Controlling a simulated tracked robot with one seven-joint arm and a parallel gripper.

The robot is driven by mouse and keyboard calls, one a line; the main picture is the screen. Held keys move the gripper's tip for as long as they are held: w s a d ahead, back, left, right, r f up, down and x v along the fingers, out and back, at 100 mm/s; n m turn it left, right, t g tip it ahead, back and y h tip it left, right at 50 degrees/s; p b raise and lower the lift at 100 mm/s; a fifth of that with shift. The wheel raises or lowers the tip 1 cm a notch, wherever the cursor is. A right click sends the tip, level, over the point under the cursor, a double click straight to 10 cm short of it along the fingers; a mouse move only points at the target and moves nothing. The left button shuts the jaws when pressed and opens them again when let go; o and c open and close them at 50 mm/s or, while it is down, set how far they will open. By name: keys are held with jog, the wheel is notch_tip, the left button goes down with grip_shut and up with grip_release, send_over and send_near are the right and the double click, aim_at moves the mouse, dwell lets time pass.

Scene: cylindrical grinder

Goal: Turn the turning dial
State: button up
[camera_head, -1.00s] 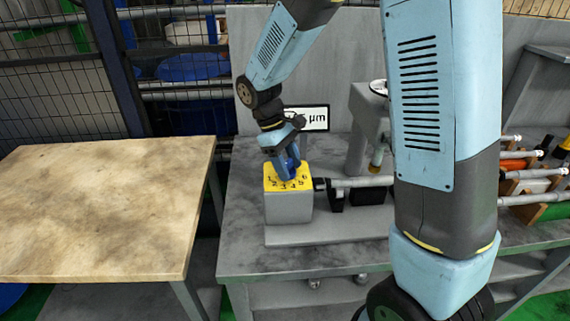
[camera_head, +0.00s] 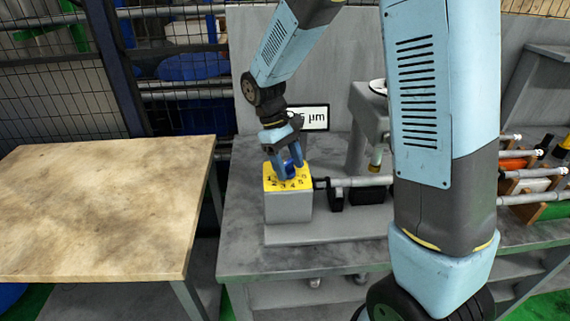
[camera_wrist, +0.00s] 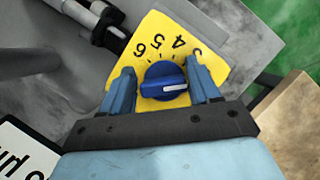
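The blue turning dial (camera_wrist: 162,82) sits on a yellow plate (camera_wrist: 160,40) marked with numbers, on top of a grey box (camera_head: 289,208). A white line on the dial points toward the right finger in the wrist view. My gripper (camera_head: 287,166) reaches down over the plate; in the wrist view its two blue fingers (camera_wrist: 163,84) stand apart, one on each side of the dial. The fingers look open, with a thin gap at the left; contact at the right finger cannot be told. The dial is mostly hidden by the fingers in the head view.
The grinder's shaft (camera_head: 362,181) runs right from the box. A wooden table (camera_head: 100,210) lies to the left with a clear top. A rack of cylinders (camera_head: 530,180) is at the right.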

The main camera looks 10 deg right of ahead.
jog(key=shift+o, duration=1.3)
jog(key=shift+a, duration=0.1)
jog(key=v, duration=1.3)
jog(key=shift+r, duration=0.35)
jog(key=s+d+r+m+t+y, duration=0.1)
jog(key=s+d+r+m+t, duration=0.2)
jog(key=s+d, duration=0.6)
jog(key=s+d+r+m+t+y, duration=0.2)
jog(key=s+d+r+m+t, duration=0.2)
jog(key=s+d, duration=0.6)
jog(key=shift+s+m+t, duration=0.8)
jog(key=shift+t, duration=0.2)
